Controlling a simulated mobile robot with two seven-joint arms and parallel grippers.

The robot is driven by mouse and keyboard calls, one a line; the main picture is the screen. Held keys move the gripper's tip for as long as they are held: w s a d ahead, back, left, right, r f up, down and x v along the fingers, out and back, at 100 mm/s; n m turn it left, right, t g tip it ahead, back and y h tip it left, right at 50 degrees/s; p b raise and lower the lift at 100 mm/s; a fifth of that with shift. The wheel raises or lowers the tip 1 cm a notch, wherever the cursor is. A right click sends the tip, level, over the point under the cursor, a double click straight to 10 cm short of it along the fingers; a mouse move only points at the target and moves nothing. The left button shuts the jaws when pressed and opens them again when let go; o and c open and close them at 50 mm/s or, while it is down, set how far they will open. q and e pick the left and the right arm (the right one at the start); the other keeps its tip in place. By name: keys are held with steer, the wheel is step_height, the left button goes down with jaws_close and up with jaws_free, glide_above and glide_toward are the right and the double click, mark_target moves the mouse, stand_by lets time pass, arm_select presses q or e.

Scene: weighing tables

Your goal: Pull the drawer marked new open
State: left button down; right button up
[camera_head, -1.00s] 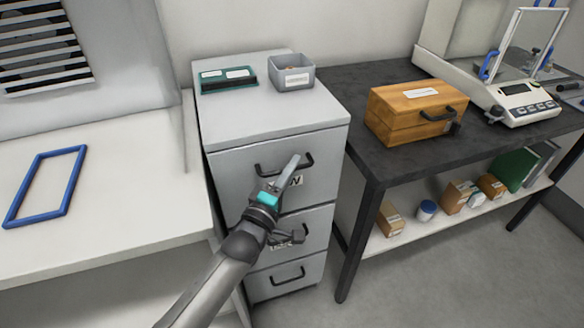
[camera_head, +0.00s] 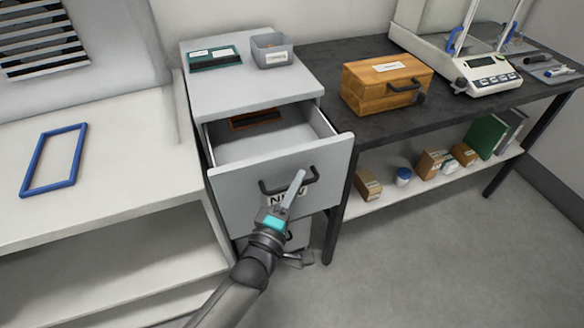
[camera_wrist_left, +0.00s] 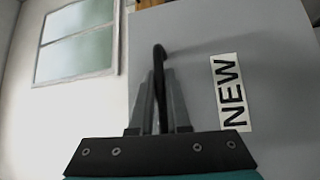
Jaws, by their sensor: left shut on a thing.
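The top drawer (camera_head: 235,200) of the grey cabinet is pulled well out, its inside (camera_head: 270,143) showing from above. Its front carries the NEW label, partly hidden by my gripper in the head view and plain in the left wrist view (camera_wrist_left: 230,93). My left gripper (camera_head: 297,185) is at the drawer front, shut on the dark bar handle (camera_head: 270,189). In the left wrist view the fingers (camera_wrist_left: 160,100) close around the handle (camera_wrist_left: 160,62). A dark box with an orange rim (camera_head: 255,119) lies at the back of the drawer. My right gripper is not in view.
The cabinet top (camera_head: 225,88) holds a green box (camera_head: 215,60) and a grey bin (camera_head: 271,52). To the right, a dark table (camera_head: 340,60) bears a wooden box (camera_head: 385,85) and a balance (camera_head: 490,82). A white bench (camera_head: 110,135) with a blue frame (camera_head: 28,170) stands left.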

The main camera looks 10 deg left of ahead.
arm_select(q)
steer(key=s+d+p, duration=0.2)
steer(key=s+d, duration=0.5)
steer(key=s, duration=0.4)
steer(key=shift+d, duration=0.3)
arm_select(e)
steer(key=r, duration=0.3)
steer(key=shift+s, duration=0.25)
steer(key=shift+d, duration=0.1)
arm_select(q)
steer(key=c, duration=0.9)
jaws_free()
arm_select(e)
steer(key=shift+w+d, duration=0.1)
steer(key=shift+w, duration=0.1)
